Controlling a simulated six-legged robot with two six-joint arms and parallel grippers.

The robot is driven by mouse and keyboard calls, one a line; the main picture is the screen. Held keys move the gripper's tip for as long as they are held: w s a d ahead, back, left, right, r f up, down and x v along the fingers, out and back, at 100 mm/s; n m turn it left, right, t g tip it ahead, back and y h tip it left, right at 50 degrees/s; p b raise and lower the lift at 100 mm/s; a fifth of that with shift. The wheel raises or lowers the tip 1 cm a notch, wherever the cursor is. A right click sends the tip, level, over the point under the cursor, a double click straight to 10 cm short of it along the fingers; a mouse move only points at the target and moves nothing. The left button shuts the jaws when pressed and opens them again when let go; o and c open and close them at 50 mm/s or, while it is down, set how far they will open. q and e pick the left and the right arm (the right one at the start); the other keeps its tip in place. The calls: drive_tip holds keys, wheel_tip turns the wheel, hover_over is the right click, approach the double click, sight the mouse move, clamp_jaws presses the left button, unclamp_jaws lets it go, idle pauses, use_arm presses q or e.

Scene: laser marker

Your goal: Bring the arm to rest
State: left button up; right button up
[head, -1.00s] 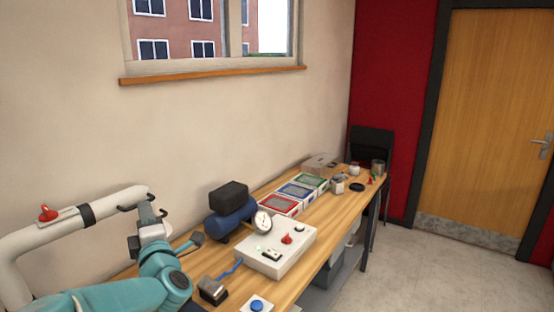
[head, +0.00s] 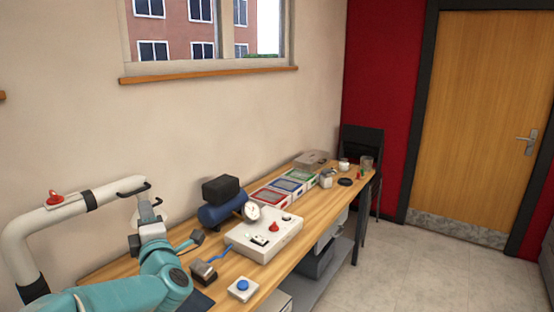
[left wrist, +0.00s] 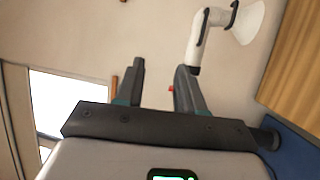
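My left arm is teal and comes in from the lower left in the head view. Its left gripper (head: 151,210) is raised above the near left end of the wooden bench (head: 310,229), beside the white extraction pipe (head: 52,238). In the left wrist view the two grey fingers of the left gripper (left wrist: 159,82) stand apart with nothing between them. The white pipe and its cone-shaped hood (left wrist: 248,22) show beyond and to the right of the fingers. My right gripper is in neither view.
A black chair (head: 361,145) stands behind. Clear floor (head: 420,250) lies to the right.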

use_arm(q)
drive_tip(key=d+f+m+g+h, duration=0.1)
drive_tip(key=d+f+m+h, duration=0.15)
drive_tip(key=f, duration=0.55)
drive_tip(key=d+f+m+h, duration=0.2)
drive_tip(key=f+m+h, duration=0.15)
drive_tip(key=f, duration=0.35)
drive_tip(key=s+d+f+m+g+h, duration=0.25)
drive_tip(key=s+f+m, duration=0.2)
drive_tip(key=f, duration=0.55)
drive_tip(key=s+d+f+m+g+h, duration=0.25)
drive_tip(key=s+f, duration=0.25)
drive_tip(key=f, duration=0.5)
drive_tip(key=s+d+f+m+g+h, duration=0.1)
drive_tip(key=s+d+f+m+g, duration=0.3)
drive_tip(key=s, duration=0.6)
drive_tip(key=s+d+f+m+g+h+b, duration=0.1)
drive_tip(key=s+d+f+m+g, duration=0.15)
drive_tip(key=s+f, duration=0.5)
drive_tip(key=s+d+f+m+g+h, duration=0.2)
drive_tip(key=s+f+g, duration=0.15)
drive_tip(key=s, duration=0.75)
wheel_tip(320, 180, down, 8)
drive_tip(key=b, duration=0.9)
drive_tip(key=shift+w+a+f+g, duration=0.15)
drive_tip(key=shift+g, duration=0.15)
